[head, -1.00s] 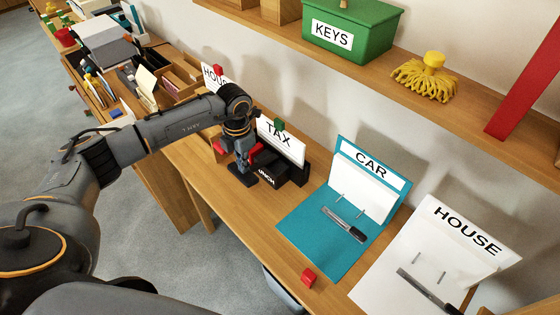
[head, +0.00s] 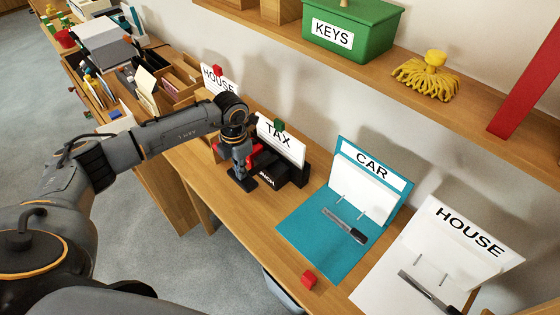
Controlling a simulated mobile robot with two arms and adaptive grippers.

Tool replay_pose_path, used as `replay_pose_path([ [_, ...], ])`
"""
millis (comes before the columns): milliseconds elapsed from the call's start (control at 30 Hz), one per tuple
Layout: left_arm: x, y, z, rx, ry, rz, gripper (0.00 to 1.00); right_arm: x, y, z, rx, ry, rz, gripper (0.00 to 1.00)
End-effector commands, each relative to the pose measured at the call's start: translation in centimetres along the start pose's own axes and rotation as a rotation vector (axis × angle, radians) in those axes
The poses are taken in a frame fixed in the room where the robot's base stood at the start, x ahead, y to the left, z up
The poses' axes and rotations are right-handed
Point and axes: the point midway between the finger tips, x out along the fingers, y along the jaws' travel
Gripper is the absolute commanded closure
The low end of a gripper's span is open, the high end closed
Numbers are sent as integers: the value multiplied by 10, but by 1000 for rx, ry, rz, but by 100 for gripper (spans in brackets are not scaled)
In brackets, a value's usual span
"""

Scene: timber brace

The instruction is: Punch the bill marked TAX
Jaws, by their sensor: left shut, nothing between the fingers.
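The bill marked TAX (head: 286,147) is a white card standing upright on the desk, with a green block (head: 280,125) at its top edge. A black punch (head: 294,175) with partly hidden white lettering sits in front of and below it. My left gripper (head: 243,182) points down at the left end of the punch, shut and empty. It hides part of the punch, and I cannot tell whether it touches it. A red part (head: 255,151) shows just behind the gripper; what it belongs to is unclear. My right gripper is out of view.
A teal CAR folder (head: 310,236) and a white HOUSE folder (head: 385,275) lie open to the right, each with two prongs. Another HOUSE card (head: 219,79) stands behind my arm. A shelf (head: 375,60) overhangs the back.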

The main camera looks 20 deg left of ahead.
Motion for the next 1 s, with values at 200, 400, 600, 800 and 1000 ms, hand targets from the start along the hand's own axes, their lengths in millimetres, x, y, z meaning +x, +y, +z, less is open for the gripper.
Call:
replay_pose_path([
  [200,-2,0,0,0,2,0,100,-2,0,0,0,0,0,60],
  [400,-19,0,0,-1,1,0,100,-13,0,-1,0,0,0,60],
  [600,-40,0,0,-1,1,1,100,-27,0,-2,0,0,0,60],
  [800,-60,1,0,-1,-1,1,100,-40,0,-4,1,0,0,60],
  [1000,-80,1,0,-1,0,1,100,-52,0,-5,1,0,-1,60],
])
